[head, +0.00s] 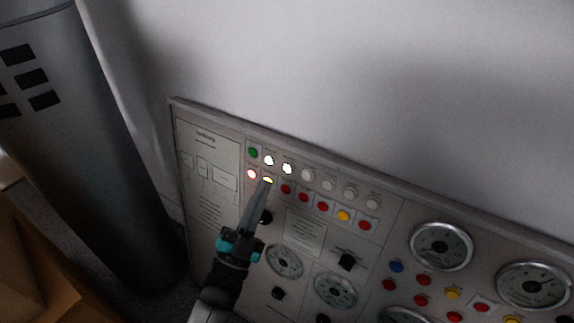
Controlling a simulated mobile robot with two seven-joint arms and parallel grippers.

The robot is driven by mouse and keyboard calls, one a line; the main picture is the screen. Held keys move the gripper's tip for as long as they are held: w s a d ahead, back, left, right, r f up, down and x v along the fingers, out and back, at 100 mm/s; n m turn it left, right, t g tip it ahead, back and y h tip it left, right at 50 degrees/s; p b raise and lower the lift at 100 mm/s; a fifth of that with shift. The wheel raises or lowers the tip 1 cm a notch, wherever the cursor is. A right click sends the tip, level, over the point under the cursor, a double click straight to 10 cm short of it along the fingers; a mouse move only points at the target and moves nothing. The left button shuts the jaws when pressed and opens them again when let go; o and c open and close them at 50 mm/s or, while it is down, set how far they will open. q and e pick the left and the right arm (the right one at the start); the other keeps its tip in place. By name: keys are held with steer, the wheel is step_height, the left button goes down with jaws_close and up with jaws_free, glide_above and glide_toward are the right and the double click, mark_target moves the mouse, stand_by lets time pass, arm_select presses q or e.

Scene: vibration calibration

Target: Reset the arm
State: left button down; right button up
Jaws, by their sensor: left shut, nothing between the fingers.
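My left gripper (268,184) is shut, with nothing in it. It points up the picture at a control panel (385,212). Its fingertips overlap the lower edge of a lit yellow button (267,180) in the second row; I cannot tell whether they touch it. Left of that is a lit red or white button (252,174). Above are a green button (253,153) and two lit white buttons (269,160). My right gripper is not in view.
The panel also carries gauges (441,246), dark knobs (347,261) and more coloured buttons (397,267). A grey cylinder (75,140) stands at the left. A brown box-like object (40,270) is at the lower left. A plain pale wall (330,70) is behind.

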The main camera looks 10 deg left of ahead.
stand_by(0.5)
